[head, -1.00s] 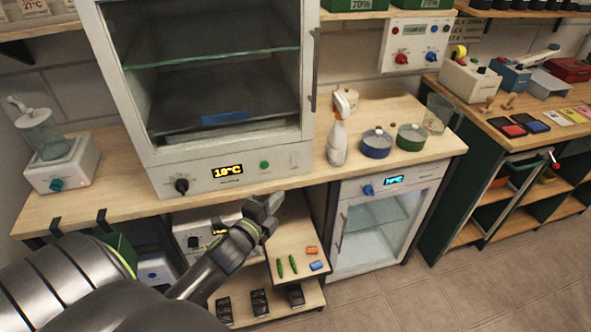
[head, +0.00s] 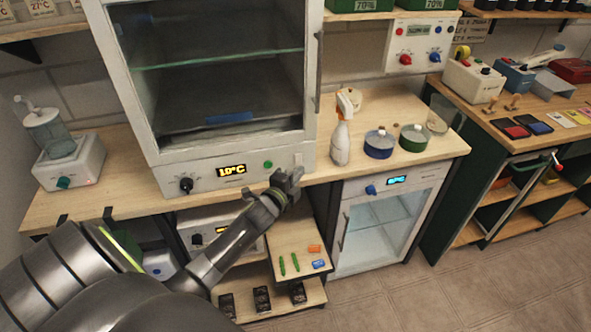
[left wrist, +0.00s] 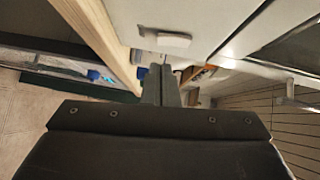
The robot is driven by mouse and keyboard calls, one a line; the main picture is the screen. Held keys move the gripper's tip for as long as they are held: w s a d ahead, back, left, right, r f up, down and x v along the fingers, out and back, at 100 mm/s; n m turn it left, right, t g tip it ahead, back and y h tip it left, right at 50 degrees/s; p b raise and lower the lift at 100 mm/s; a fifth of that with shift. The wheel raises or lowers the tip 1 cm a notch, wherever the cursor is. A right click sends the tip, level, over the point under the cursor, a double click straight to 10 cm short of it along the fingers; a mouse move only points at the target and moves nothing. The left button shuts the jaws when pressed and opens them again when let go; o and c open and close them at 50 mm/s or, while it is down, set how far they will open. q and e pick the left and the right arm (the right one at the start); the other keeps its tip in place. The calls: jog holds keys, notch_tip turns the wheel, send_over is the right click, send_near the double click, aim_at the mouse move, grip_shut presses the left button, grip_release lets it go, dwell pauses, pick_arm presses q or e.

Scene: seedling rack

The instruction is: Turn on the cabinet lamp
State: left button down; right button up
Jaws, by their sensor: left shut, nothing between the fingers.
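The white cabinet (head: 212,181) stands on the wooden bench with its glass front closed. Its inside looks dim, and I cannot make out the lamp itself. Its lower panel carries a black knob (head: 186,185), a yellow-lit display (head: 231,170), a green button (head: 268,165) and a pale switch (head: 298,159) at the right end. My left gripper (head: 289,176) is shut and empty, just in front of and below that switch. In the left wrist view a raised white switch plate (left wrist: 174,40) lies just beyond the shut fingertips (left wrist: 161,72). I cannot tell whether they touch the panel.
A spray bottle (head: 341,135), a blue jar (head: 379,143) and a green jar (head: 413,138) stand on the bench to the right. A small glass-door fridge (head: 385,215) is below them. A shelf (head: 290,238) with small items sits under my gripper.

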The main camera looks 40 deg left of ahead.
pick_arm(q)
jog(key=shift+w+a+f, duration=0.1)
jog(key=shift+w+a, duration=0.55)
jog(key=shift+a, duration=0.2)
